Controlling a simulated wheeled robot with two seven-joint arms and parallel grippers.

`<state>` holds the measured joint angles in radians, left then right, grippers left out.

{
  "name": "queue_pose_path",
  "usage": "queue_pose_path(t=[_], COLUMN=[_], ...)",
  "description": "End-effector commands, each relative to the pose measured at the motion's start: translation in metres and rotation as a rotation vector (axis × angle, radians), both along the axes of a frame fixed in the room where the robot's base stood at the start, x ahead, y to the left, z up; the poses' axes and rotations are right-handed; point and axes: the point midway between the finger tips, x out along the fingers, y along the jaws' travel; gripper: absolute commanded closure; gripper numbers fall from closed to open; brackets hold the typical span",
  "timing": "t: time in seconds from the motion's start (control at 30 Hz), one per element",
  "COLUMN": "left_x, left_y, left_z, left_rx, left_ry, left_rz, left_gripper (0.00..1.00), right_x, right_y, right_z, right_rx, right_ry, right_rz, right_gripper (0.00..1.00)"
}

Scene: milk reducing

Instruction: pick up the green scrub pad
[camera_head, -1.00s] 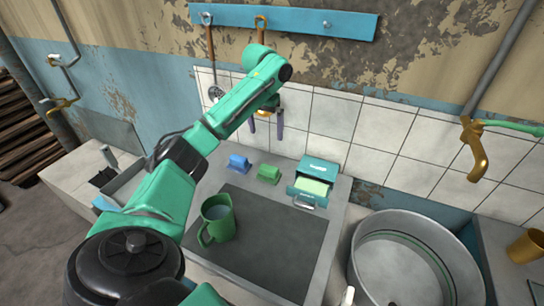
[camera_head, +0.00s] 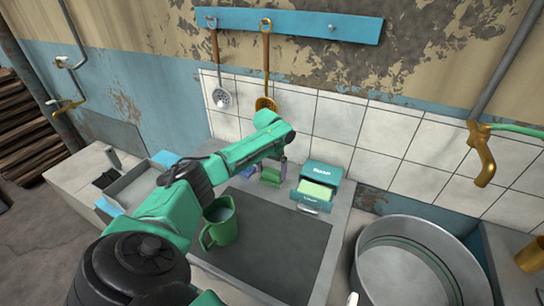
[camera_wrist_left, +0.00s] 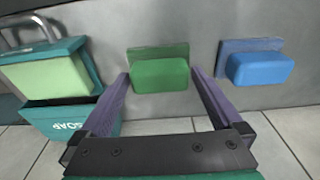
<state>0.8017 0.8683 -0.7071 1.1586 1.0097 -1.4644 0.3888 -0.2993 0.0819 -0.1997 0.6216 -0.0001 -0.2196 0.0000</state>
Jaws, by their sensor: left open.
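The green scrub pad (camera_head: 270,177) sits on the grey counter near the tiled wall, between the blue pad and the soap box. In the left wrist view the green pad (camera_wrist_left: 160,75) shows centred between the fingertips. My left gripper (camera_wrist_left: 159,78) is open, with one purple finger toward each side of the pad and nothing held. In the head view the left gripper (camera_head: 272,167) hangs just over the pad and partly hides it. I cannot tell whether the fingers touch it. My right gripper is not in view.
The blue pad (camera_wrist_left: 260,69) lies on one side and the teal soap box (camera_head: 317,185) with pale green soap on the other. A green jug (camera_head: 222,228) stands on the dark mat (camera_head: 270,245). A round metal tub (camera_head: 410,255) is at the right.

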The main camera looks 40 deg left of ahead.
Motion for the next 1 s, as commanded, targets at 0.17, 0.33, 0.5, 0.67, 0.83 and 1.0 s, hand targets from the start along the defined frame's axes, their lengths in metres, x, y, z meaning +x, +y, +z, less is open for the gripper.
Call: queue_pose_path(t=[0.17, 0.33, 0.5, 0.67, 0.83, 1.0], left_x=[0.001, 0.000, 0.001, 0.001, 0.001, 0.002], left_y=[0.000, 0.000, 0.000, 0.000, 0.001, 0.000], left_z=[-0.003, -0.003, -0.002, 0.000, 0.019, 0.067], left_rx=[0.000, 0.000, 0.000, 0.001, 0.000, 0.000], left_ry=[-0.001, -0.001, -0.001, -0.002, -0.004, -0.009], left_rz=[-0.001, -0.001, -0.001, -0.001, -0.001, -0.001], left_gripper=[0.00, 0.50, 0.68, 0.68, 0.68, 0.68], right_x=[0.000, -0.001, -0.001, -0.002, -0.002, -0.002], right_y=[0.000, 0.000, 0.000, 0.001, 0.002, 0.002], right_z=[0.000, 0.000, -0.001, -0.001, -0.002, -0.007], right_rx=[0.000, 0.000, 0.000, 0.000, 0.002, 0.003], right_ry=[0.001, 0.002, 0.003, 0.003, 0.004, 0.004], right_rz=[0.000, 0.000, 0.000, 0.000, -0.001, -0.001], right_gripper=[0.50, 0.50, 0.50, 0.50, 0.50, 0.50])
